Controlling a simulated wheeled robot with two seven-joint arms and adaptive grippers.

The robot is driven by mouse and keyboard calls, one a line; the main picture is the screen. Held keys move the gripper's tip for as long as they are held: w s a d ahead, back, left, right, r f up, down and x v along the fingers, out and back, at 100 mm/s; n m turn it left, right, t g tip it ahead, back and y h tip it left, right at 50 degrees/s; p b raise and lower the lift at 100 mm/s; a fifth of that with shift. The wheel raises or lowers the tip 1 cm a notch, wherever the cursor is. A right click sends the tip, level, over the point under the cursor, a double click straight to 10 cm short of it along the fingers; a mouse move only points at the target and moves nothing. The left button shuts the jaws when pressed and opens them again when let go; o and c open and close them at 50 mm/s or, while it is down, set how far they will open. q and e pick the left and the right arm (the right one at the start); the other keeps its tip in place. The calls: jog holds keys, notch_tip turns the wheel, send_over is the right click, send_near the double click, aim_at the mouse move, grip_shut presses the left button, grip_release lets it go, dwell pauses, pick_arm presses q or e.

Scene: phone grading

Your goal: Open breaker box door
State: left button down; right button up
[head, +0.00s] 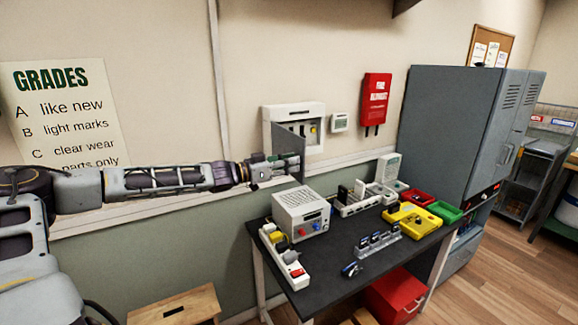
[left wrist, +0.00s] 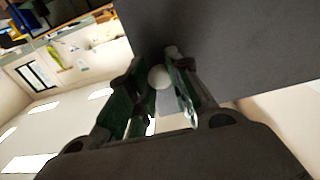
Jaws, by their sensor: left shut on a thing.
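The breaker box (head: 293,111) is a white box on the back wall, above the table. Its grey door (head: 284,138) stands swung out from the box, and breakers show inside to its right. My left gripper (head: 287,167) is at the lower part of the door. In the left wrist view, the left gripper (left wrist: 160,85) is shut on a round whitish knob (left wrist: 158,77) on the dark door panel (left wrist: 225,45). My right gripper is not in view.
Below is a dark table (head: 340,262) with a white device (head: 302,212), power strips, phones and a yellow tray (head: 414,222). A red wall box (head: 375,98) and grey cabinet (head: 460,130) stand to the right. A wooden stool (head: 175,307) is at the lower left.

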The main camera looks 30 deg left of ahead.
pick_arm(q)
jog(key=shift+f, duration=0.1)
jog(key=c, duration=1.3)
grip_release()
jog(key=shift+o, duration=0.2)
jog(key=shift+s+a, duration=0.1)
jog(key=shift+s, duration=0.15)
jog(key=shift+v, duration=0.95)
jog(key=shift+v, duration=2.5)
